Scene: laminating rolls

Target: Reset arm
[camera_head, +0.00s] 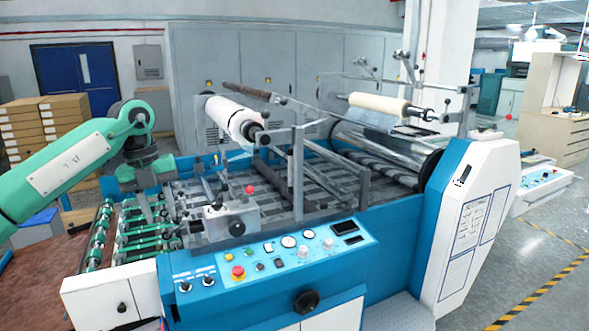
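My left arm comes in from the left in pale green, and its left gripper (158,208) points down over the left end of the laminating machine (400,245). Two grey fingers hang below the wrist with a gap between them, and I see nothing held there. The gripper is above the green-banded rollers (140,240); whether the fingertips touch anything is hard to tell. A white roll (232,117) sits on a shaft over the machine, and a cream roll (378,104) sits farther right. My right gripper is not in view.
A control panel (270,262) with knobs and a red button (238,271) lines the machine's front. Stacked brown boxes (45,122) stand at the back left, with grey cabinets (265,60) behind. Open floor (545,260) lies at the right.

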